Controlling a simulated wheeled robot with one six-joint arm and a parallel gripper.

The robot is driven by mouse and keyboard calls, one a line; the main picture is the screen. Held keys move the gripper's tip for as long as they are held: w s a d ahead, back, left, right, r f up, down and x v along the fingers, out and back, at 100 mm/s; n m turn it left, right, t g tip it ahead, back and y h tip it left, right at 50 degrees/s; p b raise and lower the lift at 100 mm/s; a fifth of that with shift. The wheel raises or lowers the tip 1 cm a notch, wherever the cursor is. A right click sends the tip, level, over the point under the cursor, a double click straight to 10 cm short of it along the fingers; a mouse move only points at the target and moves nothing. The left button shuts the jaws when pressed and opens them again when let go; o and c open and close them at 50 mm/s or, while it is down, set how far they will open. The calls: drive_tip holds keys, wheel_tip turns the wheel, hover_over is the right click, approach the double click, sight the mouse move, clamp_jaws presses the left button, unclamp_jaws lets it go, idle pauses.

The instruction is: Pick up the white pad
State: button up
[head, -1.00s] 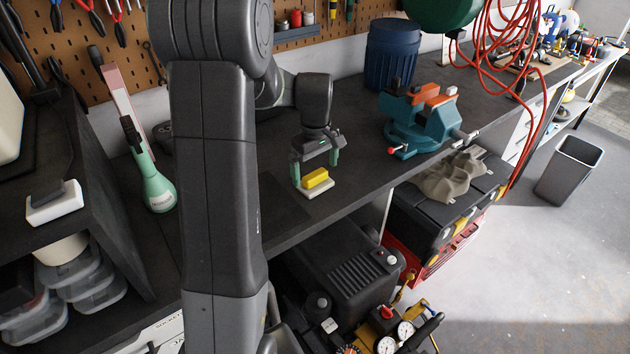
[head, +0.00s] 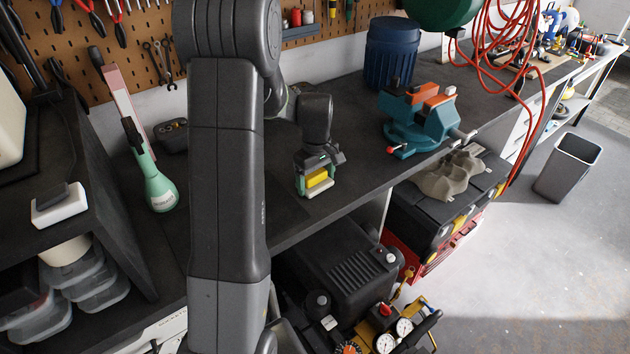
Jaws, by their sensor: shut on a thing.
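The white pad (head: 321,190) is low and flat at the front of the dark workbench in the head view. A yellow block (head: 318,179) rests on top of it. My gripper (head: 317,184) points down over both, with its green fingers on either side. The fingertips come down to the level of the pad, and the gripper is shut on the pad. The yellow block sits between the fingers, under the palm. The pad's far side is hidden by the block and the gripper. I cannot tell whether the pad is clear of the bench.
A teal vise (head: 420,115) and a blue bin (head: 391,55) stand to the right on the bench (head: 350,110). A green-handled tool (head: 158,190) is at left. A white block with a dark top (head: 60,206) lies on the left shelf. Bench around the gripper is mostly clear.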

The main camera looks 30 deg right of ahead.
sight(316, 175)
wheel_tip(316, 175, up, 10)
drive_tip(key=shift+r+b, duration=0.1)
drive_tip(key=shift+b, duration=0.75)
drive_tip(key=o, duration=0.3)
drive_tip(key=shift+c, duration=1.1)
